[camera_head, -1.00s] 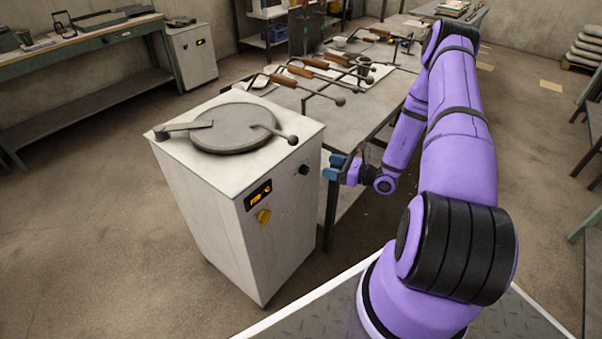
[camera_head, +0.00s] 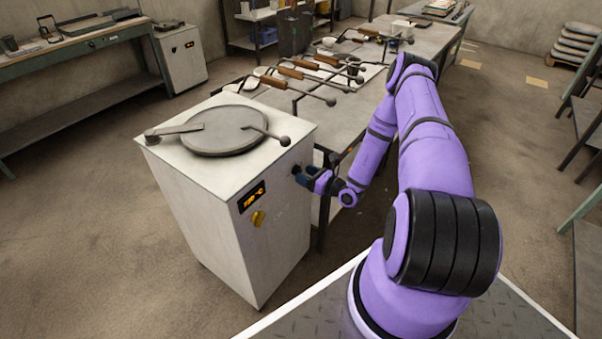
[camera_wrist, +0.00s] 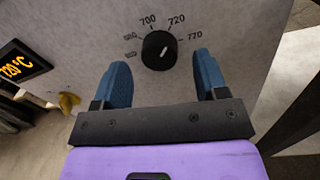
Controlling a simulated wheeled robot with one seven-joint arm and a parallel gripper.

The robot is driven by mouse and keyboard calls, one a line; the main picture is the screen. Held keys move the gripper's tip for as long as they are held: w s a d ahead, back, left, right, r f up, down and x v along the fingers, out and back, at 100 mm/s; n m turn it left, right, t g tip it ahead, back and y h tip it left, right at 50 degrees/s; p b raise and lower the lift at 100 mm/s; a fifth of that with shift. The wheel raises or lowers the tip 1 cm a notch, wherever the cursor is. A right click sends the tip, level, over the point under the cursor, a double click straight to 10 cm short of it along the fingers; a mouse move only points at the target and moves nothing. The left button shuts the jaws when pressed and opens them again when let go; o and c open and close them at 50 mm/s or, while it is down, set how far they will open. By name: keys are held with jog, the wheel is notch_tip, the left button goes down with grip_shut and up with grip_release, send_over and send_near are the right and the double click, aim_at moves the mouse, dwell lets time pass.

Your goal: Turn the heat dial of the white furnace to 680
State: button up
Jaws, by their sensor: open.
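The white furnace (camera_head: 225,225) stands left of my arm, with a round grey lid on top. Its black heat dial (camera_wrist: 159,50) has a pale pointer mark and printed numbers; 700, 720 and 770 are legible, while those at the left are blurred. The pointer aims up and right, near 720. The orange display (camera_wrist: 22,66) seems to read 720 °C; it also shows in the head view (camera_head: 252,196). My gripper (camera_wrist: 159,82) is open and empty, its blue fingers on either side of the dial and a little below it in the wrist view. Contact is not visible.
A yellow knob (camera_head: 258,218) sits below the display on the furnace front. A metal table (camera_head: 345,118) with several wooden-handled ladles stands behind the furnace. Open floor (camera_head: 90,240) lies to the left.

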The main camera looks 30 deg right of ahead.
jog(key=shift+x, duration=1.2)
jog(key=c, duration=0.9)
jog(key=shift+c, duration=0.2)
